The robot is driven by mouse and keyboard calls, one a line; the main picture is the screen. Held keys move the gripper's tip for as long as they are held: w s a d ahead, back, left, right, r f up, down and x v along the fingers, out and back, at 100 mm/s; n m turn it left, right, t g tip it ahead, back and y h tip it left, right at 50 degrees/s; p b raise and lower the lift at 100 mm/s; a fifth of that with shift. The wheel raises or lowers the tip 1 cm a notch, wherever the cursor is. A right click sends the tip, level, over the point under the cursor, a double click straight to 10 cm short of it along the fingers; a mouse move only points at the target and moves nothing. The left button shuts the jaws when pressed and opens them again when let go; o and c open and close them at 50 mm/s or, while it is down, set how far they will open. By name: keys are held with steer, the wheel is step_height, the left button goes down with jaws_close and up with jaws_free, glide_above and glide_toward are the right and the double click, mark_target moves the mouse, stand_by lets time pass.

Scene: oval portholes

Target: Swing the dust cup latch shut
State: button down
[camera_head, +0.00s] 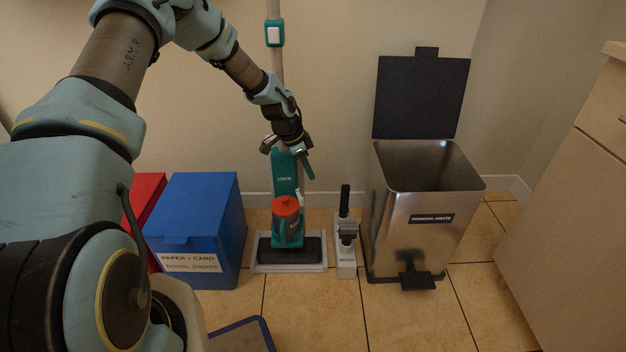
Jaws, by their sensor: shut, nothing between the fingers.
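The upright vacuum (286,172) is teal and stands against the wall. Its dust cup (288,230) is see-through, with an orange lid (286,206), low on the front of the body. A small pale lever (301,198) sticks up at the right of the lid and looks like the latch; at this size I cannot tell its exact angle. My gripper (306,163) is shut and empty. It points down in front of the vacuum's upper body, above and slightly right of the dust cup, and appears apart from the lever. It hides part of the upper body.
The vacuum head rests on a pale tray (262,268). A narrow stand with a black-handled tool (345,232) is close on the right, then a steel pedal bin (420,235) with its lid up. A blue paper bin (200,225) is left. Tiled floor in front is mostly clear.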

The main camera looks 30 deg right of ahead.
steer(key=v, duration=0.2)
steer(key=shift+a+r, duration=0.1)
steer(key=shift+r, duration=0.15)
